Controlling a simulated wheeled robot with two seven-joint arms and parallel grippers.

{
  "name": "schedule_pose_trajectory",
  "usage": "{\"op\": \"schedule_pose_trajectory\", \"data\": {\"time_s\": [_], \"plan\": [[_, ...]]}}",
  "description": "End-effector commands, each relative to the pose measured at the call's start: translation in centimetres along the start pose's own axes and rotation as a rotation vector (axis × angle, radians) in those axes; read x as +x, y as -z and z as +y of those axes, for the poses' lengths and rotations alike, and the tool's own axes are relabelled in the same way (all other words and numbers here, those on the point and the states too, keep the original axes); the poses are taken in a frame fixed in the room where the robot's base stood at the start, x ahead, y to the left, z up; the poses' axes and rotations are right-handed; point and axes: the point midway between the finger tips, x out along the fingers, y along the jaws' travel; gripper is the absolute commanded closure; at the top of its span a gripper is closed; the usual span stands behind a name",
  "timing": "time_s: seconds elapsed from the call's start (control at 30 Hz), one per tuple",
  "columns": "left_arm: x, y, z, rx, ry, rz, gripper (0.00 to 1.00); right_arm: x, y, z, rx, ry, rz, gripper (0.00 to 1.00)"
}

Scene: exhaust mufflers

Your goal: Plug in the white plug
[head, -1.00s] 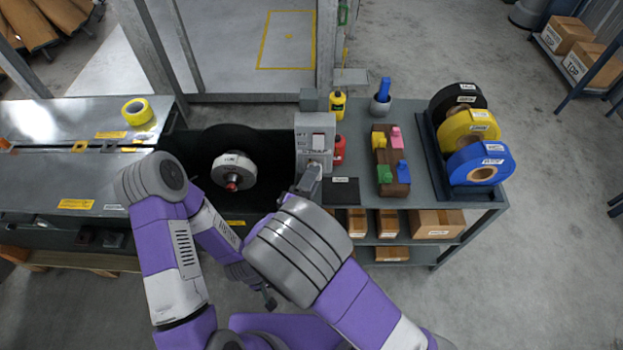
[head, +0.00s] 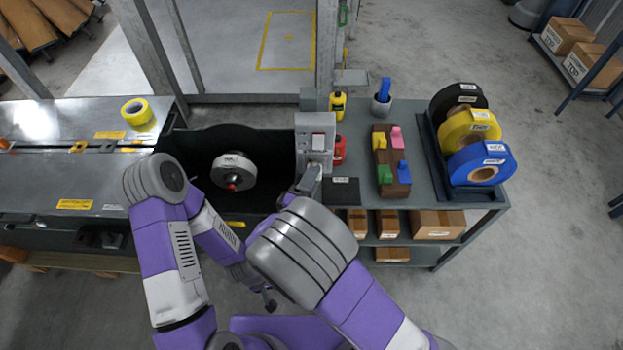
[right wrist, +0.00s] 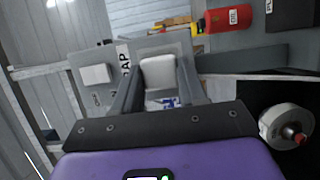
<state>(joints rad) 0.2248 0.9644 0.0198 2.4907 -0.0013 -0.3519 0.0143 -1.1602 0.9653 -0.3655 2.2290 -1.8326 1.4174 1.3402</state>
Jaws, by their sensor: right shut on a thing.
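The white plug (right wrist: 160,74) shows between the two dark fingers of my right gripper (right wrist: 158,88) in the right wrist view. The gripper is shut on it. The plug lies against or just in front of the face of the grey control box (right wrist: 120,62); I cannot tell whether it is seated. In the head view my right gripper (head: 309,182) is at the lower front of the grey box (head: 316,124), and the plug is hidden there. My left gripper (head: 268,299) is low in the head view, below the bench edge, small and dark; its jaws are unclear.
A round grinder wheel (head: 234,169) stands left of the box. A red bottle (head: 339,151) and a yellow bottle (head: 337,104) stand close by the box. A wooden block with coloured pegs (head: 378,157) and tape rolls (head: 470,128) are to the right.

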Motion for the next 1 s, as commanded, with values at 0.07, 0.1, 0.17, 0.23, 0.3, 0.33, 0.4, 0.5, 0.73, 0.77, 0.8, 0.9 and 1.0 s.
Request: {"op": "schedule_pose_trajectory", "data": {"time_s": [0.07,0.1,0.17,0.23,0.3,0.33,0.4,0.5,0.73,0.77,0.8,0.9,1.0], "plan": [[0.0,0.0,0.0,0.0,0.0,0.0,1.0,0.0,0.01,0.01,0.0,0.0,0.0,0.85],[0.0,0.0,0.0,0.0,0.0,0.0,1.0,0.0,0.0,0.01,0.0,0.0,0.0,0.85],[0.01,0.0,-0.01,0.0,0.0,0.0,1.0,0.0,0.01,0.0,0.0,0.0,0.0,0.85],[0.08,0.01,-0.03,0.0,0.0,0.0,1.0,0.0,0.0,-0.02,0.001,0.0,0.0,0.85],[0.22,0.01,-0.08,0.0,0.0,0.0,1.0,0.0,0.0,-0.04,0.001,0.0,0.0,0.85],[0.3,0.02,-0.11,0.0,0.0,0.0,1.0,0.01,0.0,-0.05,0.002,0.0,0.0,0.85],[0.47,0.02,-0.18,0.0,0.0,0.0,1.0,0.0,0.0,-0.08,0.002,0.0,0.0,0.85],[0.62,0.03,-0.24,0.0,0.0,0.0,1.0,0.0,0.0,-0.07,0.001,0.0,0.0,0.85],[0.57,0.02,-0.21,0.0,0.0,0.0,1.0,0.0,0.0,0.01,0.0,0.0,0.0,0.85],[0.56,0.02,-0.21,0.0,0.0,0.0,1.0,0.0,0.0,0.01,0.0,0.0,0.0,0.85],[0.57,0.02,-0.21,0.0,0.0,0.0,1.0,0.0,0.01,0.01,0.0,0.0,0.0,0.85],[0.59,0.03,-0.22,0.0,0.0,0.0,1.0,0.06,0.03,0.0,0.001,0.0,0.0,0.85],[0.65,0.03,-0.24,0.0,0.0,0.0,1.0,0.19,0.07,-0.01,0.001,0.0,0.0,0.85]]}}
